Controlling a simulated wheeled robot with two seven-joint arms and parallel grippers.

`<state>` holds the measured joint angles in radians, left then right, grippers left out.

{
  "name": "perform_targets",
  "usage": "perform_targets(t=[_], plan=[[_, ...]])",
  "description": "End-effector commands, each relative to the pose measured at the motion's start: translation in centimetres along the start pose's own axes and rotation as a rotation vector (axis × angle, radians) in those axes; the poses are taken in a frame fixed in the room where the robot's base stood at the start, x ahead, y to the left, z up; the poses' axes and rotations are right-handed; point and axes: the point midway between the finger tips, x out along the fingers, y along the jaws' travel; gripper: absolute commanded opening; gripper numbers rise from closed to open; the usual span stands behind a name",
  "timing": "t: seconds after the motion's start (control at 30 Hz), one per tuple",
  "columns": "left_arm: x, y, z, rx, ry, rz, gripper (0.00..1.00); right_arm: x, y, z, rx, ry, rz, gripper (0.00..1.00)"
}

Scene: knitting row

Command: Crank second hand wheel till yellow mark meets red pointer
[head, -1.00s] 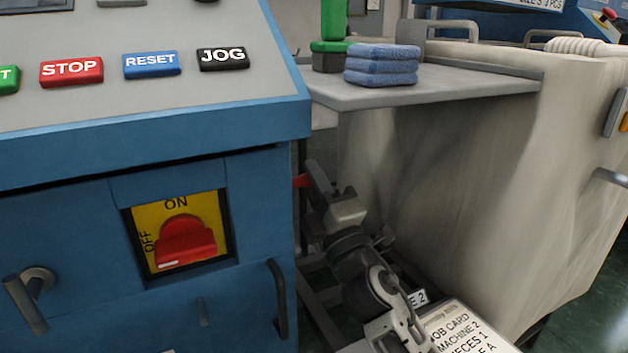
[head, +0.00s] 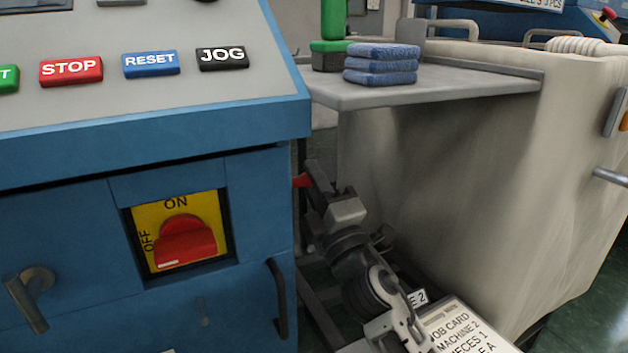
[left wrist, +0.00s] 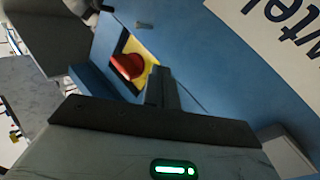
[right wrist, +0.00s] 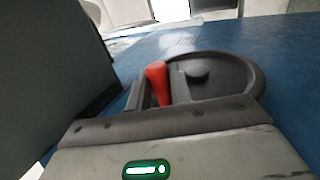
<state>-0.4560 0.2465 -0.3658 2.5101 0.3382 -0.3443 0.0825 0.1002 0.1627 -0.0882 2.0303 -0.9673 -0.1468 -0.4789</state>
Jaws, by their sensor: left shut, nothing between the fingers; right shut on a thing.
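My right gripper (right wrist: 160,93) is shut on the red crank handle (right wrist: 157,80) of a dark round hand wheel (right wrist: 238,68), which stands on a blue panel. In the head view the right gripper (head: 310,182) reaches the side of the blue cabinet, and a bit of the red handle shows at its tip. The wheel itself is hidden there. I can make out neither a yellow mark nor a separate red pointer. My left gripper (left wrist: 162,88) is shut and empty, in front of the blue cabinet face near the red rotary switch (left wrist: 127,66).
The blue cabinet (head: 80,250) carries the red switch (head: 185,240) and the STOP, RESET and JOG buttons. Blue folded cloths (head: 381,65) lie on a grey shelf (head: 440,92) above my right arm. A job card (head: 465,330) is low at the right. A pale machine side stands right of the arm.

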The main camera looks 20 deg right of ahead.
Motion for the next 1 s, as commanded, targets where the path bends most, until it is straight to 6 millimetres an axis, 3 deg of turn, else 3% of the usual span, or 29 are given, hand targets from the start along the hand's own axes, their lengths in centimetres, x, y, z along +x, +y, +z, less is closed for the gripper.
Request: perform_targets(t=[0.03,0.33,0.37,0.4,0.77,0.87,1.0], plan=[[0.0,0.0,0.0,0.0,0.0,0.0,0.0,-0.1,-0.9,-0.1,0.005,-0.002,-0.02,0.0],[0.0,0.0,0.1,0.001,0.0,0.0,0.0,-0.1,-0.9,-0.1,0.005,-0.001,-0.02,0.0],[0.0,0.0,0.0,0.001,0.0,0.0,0.0,-0.1,-0.9,-0.1,0.005,-0.001,-0.02,0.29],[0.0,0.0,0.0,0.001,0.0,0.0,0.0,-0.1,-0.9,-0.1,0.005,-0.001,-0.02,0.4],[0.0,-0.1,0.1,0.003,0.001,-0.002,0.0,-0.4,-0.6,0.1,0.001,-0.001,-0.012,0.4],[0.1,-0.3,-0.1,0.031,0.03,-0.001,0.0,-1.5,-0.8,0.0,0.002,0.0,-0.014,0.4],[0.7,0.0,-2.1,0.149,0.143,0.038,0.0,-4.0,-1.0,0.0,0.003,-0.001,-0.015,0.4]])
